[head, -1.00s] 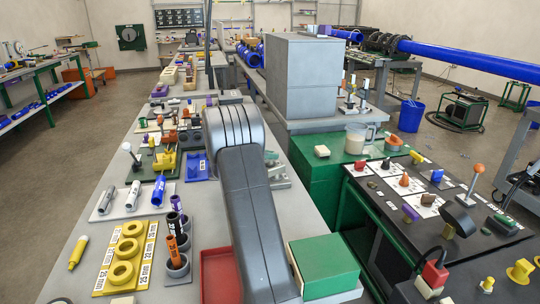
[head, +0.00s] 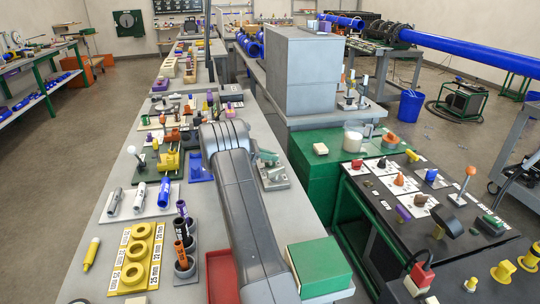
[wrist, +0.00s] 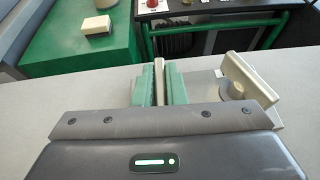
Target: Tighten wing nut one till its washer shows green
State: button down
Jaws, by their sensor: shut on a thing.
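In the wrist view my gripper (wrist: 158,86) has its two green fingers closed on a thin beige wing (wrist: 159,68), seen edge-on. This looks like a wing nut; its washer and any number are hidden by the fingers and gripper body. A second beige wing nut (wrist: 250,80) stands apart to the right, slanted, with a grey round part under it; I see no green there. In the head view my arm covers most of the gripper, and a grey fixture (head: 274,178) shows just right of the arm on the grey bench.
A green block (head: 319,267) and a red tray (head: 222,275) lie near the arm on the bench. Right of the bench stands a green cabinet (head: 310,172) with a cream block (head: 320,149) on top. Pipe pieces and yellow rings crowd the left side.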

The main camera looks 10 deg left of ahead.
jog(key=c, duration=1.5)
grip_release()
jog(key=shift+a, duration=0.15)
jog(key=v, duration=1.3)
jog(key=shift+s+a+r+b, duration=0.1)
jog(key=shift+a+b, duration=0.2)
jog(key=shift+d, duration=0.1)
jog(key=x, duration=1.3)
jog(key=shift+d, duration=0.35)
jog(key=shift+a, duration=0.1)
